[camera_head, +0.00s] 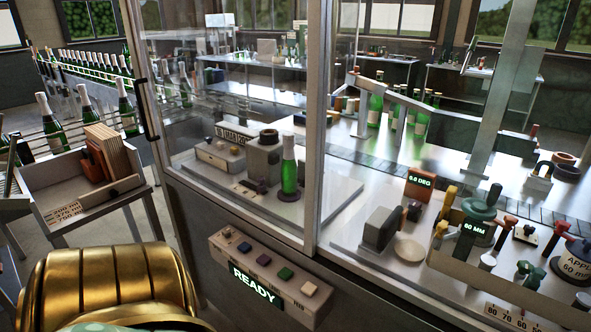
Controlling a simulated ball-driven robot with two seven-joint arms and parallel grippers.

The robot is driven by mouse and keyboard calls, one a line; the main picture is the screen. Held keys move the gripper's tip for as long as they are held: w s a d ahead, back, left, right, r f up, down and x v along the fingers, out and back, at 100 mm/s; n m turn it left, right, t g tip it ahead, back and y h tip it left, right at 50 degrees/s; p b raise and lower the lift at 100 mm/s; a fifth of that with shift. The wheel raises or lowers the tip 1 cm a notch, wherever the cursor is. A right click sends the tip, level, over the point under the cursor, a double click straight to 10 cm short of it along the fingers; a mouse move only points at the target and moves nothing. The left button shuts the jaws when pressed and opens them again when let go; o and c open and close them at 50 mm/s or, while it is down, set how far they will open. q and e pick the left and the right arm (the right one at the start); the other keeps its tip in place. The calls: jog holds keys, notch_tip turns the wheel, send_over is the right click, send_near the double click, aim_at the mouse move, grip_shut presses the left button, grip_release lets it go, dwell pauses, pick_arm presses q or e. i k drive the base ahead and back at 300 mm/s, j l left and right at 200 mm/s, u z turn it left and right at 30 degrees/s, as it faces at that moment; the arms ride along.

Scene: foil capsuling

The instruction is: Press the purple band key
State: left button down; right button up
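Labels run below the keys but are too small to read surely. A lit green sign (254,284) on the panel reads READY. Neither of my grippers shows in the view.
A framed glass guard (240,100) rises behind the panel, with a green bottle (289,174) on a round base inside. A tray cart (95,200) stands at left. Knobs and a 60 MM display (475,228) crowd the right bench. The space before the panel looks clear.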

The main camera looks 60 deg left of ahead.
aim_at(263, 260)
jog(key=u, duration=2.05)
